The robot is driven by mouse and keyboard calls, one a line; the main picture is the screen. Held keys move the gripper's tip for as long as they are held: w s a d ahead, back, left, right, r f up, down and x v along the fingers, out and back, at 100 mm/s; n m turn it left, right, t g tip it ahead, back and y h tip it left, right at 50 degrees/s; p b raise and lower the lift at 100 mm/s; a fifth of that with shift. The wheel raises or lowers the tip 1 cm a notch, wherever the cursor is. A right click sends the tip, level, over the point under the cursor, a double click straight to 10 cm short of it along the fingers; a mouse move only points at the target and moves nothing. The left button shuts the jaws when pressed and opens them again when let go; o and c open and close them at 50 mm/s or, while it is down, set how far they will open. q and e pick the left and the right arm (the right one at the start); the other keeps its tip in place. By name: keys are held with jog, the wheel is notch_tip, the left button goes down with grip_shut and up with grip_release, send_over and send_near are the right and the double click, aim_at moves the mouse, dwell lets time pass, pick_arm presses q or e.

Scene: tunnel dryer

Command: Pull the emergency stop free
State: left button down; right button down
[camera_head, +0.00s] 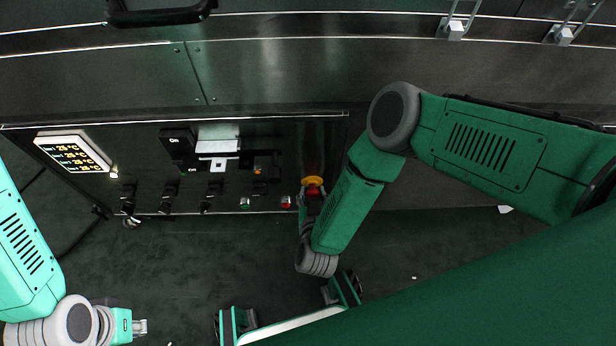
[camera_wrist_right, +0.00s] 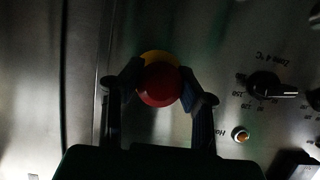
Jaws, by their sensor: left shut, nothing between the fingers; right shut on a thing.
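The emergency stop is a red mushroom button (camera_wrist_right: 159,84) with a yellow collar behind it. In the head view its yellow collar (camera_head: 313,181) shows at the right end of the control panel, with a little red below. My right gripper (camera_wrist_right: 160,88) is shut on the red button, with one dark finger on each side of it. In the head view the right gripper (camera_head: 312,192) reaches up to the panel and partly hides the button. My left gripper (camera_head: 140,326) is shut and empty at the bottom left, well away from the panel.
The panel (camera_head: 230,130) carries a lit temperature display (camera_head: 73,153), dark knobs (camera_head: 215,190) and small green and red buttons (camera_head: 286,201) left of the stop. The right wrist view shows a zone knob (camera_wrist_right: 265,86) and an orange lamp (camera_wrist_right: 240,134) close by.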

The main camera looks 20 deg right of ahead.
jog(key=shift+s, duration=0.2)
jog(key=c, duration=1)
grip_release()
jog(key=shift+s+a, duration=0.1)
jog(key=shift+s, duration=0.05)
jog(key=v, duration=1.2)
